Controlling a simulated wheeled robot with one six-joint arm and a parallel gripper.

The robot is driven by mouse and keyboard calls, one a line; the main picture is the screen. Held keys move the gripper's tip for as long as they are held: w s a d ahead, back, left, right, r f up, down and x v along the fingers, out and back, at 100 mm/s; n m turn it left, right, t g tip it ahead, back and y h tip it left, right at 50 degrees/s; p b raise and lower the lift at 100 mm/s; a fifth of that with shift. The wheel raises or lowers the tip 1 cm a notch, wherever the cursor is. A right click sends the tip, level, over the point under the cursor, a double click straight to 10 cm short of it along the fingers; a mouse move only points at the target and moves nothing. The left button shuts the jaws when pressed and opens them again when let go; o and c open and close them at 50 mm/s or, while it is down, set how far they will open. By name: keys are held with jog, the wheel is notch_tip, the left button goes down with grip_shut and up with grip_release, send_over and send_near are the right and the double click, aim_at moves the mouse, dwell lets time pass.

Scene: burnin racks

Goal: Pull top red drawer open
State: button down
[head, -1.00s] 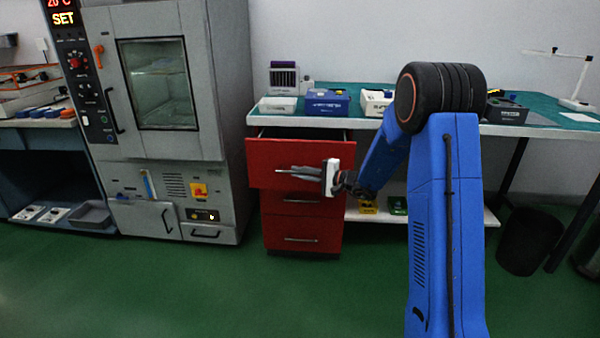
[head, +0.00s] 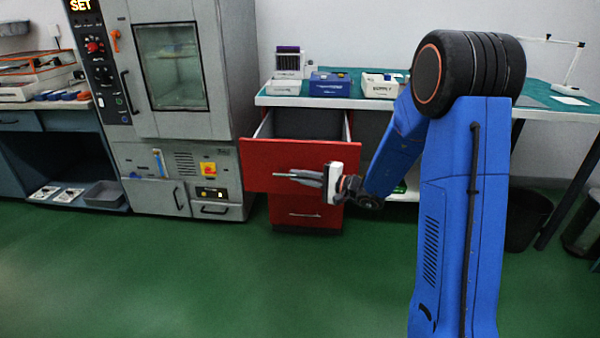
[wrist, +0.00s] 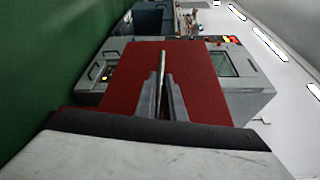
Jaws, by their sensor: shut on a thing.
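The top red drawer (head: 262,158) stands pulled well out of its cabinet under the bench, and its grey inside shows from above. My gripper (head: 300,177) is in front of the drawer face, shut on the drawer's metal handle (head: 284,175). In the wrist view the two grey fingers (wrist: 165,98) close around the bar handle (wrist: 161,66), with the red drawer front (wrist: 130,80) behind it. Lower red drawers (head: 290,212) of the same cabinet stay shut below, partly hidden by the open drawer and my gripper.
A grey oven cabinet (head: 217,100) stands just left of the drawer. The bench top (head: 345,74) above holds a blue box (head: 331,86) and white boxes. A dark bin (head: 527,218) is at the right. The green floor (head: 230,280) in front is clear.

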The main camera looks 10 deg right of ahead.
jog(key=shift+s, duration=0.2)
jog(key=c, duration=1.8)
grip_release()
jog(key=shift+c, duration=0.2)
jog(key=v, duration=1.7)
jog(key=shift+s, duration=0.15)
jog(key=shift+d, duration=0.1)
